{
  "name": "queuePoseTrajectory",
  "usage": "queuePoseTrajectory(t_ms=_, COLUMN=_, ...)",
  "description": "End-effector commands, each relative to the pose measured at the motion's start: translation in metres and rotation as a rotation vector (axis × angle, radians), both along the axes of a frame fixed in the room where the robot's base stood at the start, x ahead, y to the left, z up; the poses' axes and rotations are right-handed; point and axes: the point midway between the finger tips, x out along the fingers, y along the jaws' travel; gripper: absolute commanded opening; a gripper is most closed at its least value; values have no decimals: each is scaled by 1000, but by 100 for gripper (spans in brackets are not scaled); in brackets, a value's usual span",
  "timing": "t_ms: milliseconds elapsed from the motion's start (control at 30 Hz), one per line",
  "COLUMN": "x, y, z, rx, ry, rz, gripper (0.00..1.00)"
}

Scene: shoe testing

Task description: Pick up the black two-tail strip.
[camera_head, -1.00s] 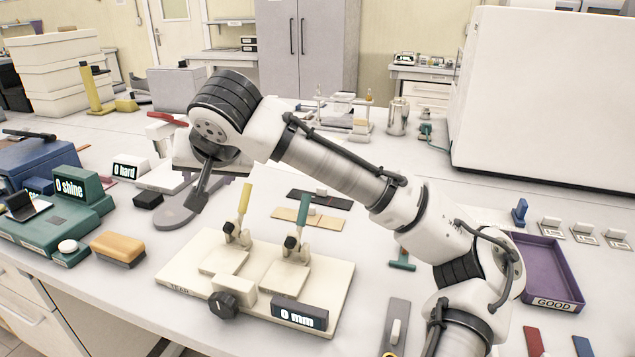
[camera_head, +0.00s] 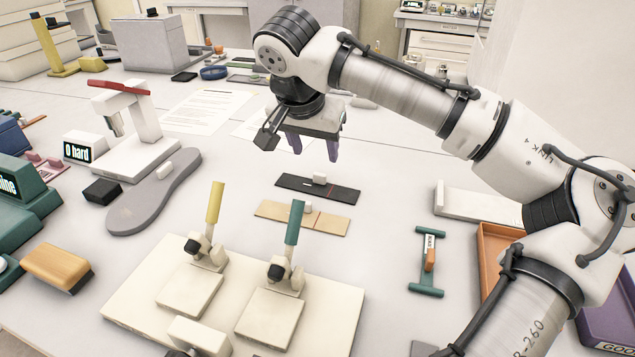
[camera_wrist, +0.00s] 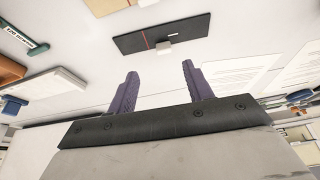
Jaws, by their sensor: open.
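The black two-tail strip (camera_head: 335,192) lies flat on the white table, with a small pale block on its upper edge. It also shows in the wrist view (camera_wrist: 140,40), with a thin red line across it and the pale block on its near edge. My gripper (camera_head: 314,156) is above and behind the strip, apart from it. Its two purple fingers are spread with nothing between them, and in the wrist view (camera_wrist: 158,70) the strip appears beyond the fingertips.
A tan strip (camera_head: 280,212) lies just in front of the black one. A cream clamp board (camera_head: 140,290) with a yellow and a green lever stands nearer. A grey sole (camera_head: 125,215) lies left. A green gauge (camera_head: 427,285) and an orange tray (camera_head: 490,240) are right.

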Motion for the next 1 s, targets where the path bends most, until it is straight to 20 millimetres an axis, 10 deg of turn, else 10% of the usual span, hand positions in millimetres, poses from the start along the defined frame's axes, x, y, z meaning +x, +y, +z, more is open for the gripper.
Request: queuePoseTrajectory(t_ms=1000, x=38, y=-8, z=-82, rx=1, ry=-1, rz=3, gripper=51)
